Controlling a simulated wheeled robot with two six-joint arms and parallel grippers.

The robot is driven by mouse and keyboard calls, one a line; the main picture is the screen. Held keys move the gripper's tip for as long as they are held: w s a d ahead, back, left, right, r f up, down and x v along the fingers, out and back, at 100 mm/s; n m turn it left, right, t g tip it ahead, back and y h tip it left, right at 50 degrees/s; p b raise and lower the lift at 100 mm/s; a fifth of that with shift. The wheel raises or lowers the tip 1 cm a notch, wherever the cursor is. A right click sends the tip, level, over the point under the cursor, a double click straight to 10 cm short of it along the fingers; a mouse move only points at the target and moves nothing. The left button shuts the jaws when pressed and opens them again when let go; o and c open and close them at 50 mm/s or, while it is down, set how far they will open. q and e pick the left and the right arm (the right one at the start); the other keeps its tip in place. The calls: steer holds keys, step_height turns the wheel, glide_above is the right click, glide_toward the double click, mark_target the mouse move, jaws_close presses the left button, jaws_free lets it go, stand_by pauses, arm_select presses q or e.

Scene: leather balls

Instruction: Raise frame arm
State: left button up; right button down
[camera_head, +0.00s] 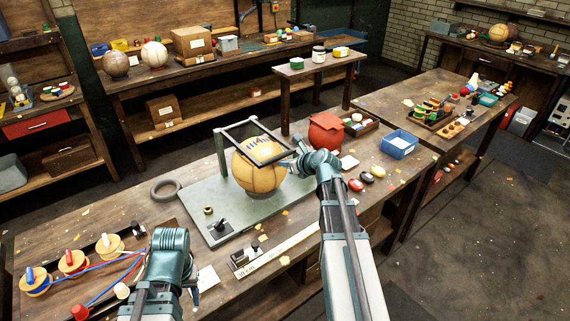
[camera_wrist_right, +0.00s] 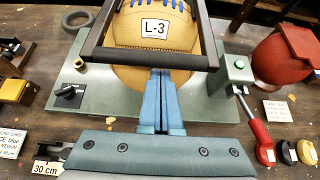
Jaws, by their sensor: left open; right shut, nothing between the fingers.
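The frame arm is a dark rectangular frame (camera_head: 233,130) on an upright post of a grey-green base plate (camera_head: 198,203). It lies tilted over a tan leather ball (camera_head: 257,178). In the right wrist view its front bar (camera_wrist_right: 110,53) crosses the ball, which carries an "L-3" label. My right gripper (camera_head: 290,164) is shut and empty at the front of the frame; its closed fingertips (camera_wrist_right: 160,72) reach the front bar, contact unclear. My left gripper (camera_head: 170,245) is open over the bench's front left, its fingers mostly hidden.
A red ball (camera_head: 326,132) stands behind right of the plate. A red-handled lever (camera_wrist_right: 257,133) lies right of it. A black knob (camera_wrist_right: 68,93) is on the plate's left. Thread spools (camera_head: 72,262) sit at the left. A blue bin (camera_head: 398,144) stands further right.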

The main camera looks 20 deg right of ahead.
steer(key=w+a+r+p, duration=0.1)
steer(key=w+r+p, duration=0.3)
steer(key=r+p, duration=0.7)
steer(key=w+a+r+p, duration=0.1)
steer(key=w+r+p, duration=0.4)
steer(key=r+p, duration=0.6)
steer(key=shift+w+r+p, duration=0.15)
steer(key=shift+r+p, duration=0.2)
